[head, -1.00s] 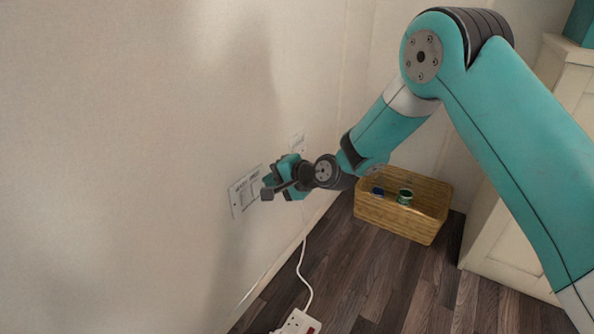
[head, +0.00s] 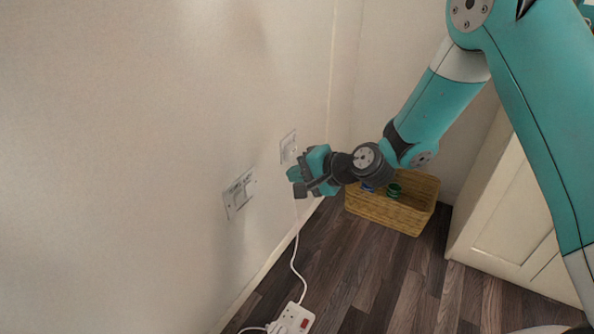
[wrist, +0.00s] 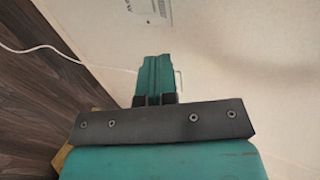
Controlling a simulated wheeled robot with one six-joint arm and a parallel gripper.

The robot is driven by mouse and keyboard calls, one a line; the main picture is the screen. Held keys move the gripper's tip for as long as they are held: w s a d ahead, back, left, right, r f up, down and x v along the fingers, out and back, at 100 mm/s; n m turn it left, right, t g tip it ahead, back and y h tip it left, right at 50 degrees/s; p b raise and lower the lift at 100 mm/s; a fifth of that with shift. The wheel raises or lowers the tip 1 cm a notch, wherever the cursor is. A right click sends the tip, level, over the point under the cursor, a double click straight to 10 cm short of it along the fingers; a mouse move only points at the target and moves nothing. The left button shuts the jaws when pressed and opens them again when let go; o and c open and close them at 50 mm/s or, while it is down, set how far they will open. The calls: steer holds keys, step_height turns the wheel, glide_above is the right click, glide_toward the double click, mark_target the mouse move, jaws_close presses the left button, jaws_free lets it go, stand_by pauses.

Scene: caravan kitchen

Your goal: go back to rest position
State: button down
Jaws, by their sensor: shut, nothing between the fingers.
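My gripper (head: 299,182) is shut and empty in the head view, held in the air close to the cream wall (head: 130,150). Its closed teal fingers (wrist: 154,78) point toward the wall in the wrist view. A gap between the fingertips and the wall is hard to judge. My arm comes in from the upper right and is bent at the elbow.
Two wall plates, one nearer (head: 239,193) and one farther (head: 288,147), are on the wall by my gripper. A white power strip (head: 293,319) with a cable lies on the dark wood floor. A wicker basket (head: 385,211) holding a green item (head: 394,191) stands near a pale cabinet (head: 505,215).

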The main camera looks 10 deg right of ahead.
steer(key=s+d+r+n+g+h, duration=0.1)
steer(key=s+r+n+g, duration=0.2)
steer(key=s+r+n, duration=0.35)
steer(key=s+r+n+g+h, duration=0.2)
steer(key=s+r+n+g, duration=0.15)
steer(key=s+r, duration=0.6)
steer(key=s+d+r+n+g+h+p, duration=0.1)
steer(key=s+d+n+g+h+p, duration=0.3)
steer(key=s, duration=1.1)
step_height(320, 180, up, 37)
steer(key=d+t+y+p, duration=0.1)
steer(key=d+t+p, duration=0.1)
steer(key=p, duration=3.2)
steer(key=shift+w+n+p, duration=0.3)
steer(key=shift+w+n, duration=0.1)
steer(key=shift+f+t, duration=0.15)
steer(key=shift+t, duration=0.1)
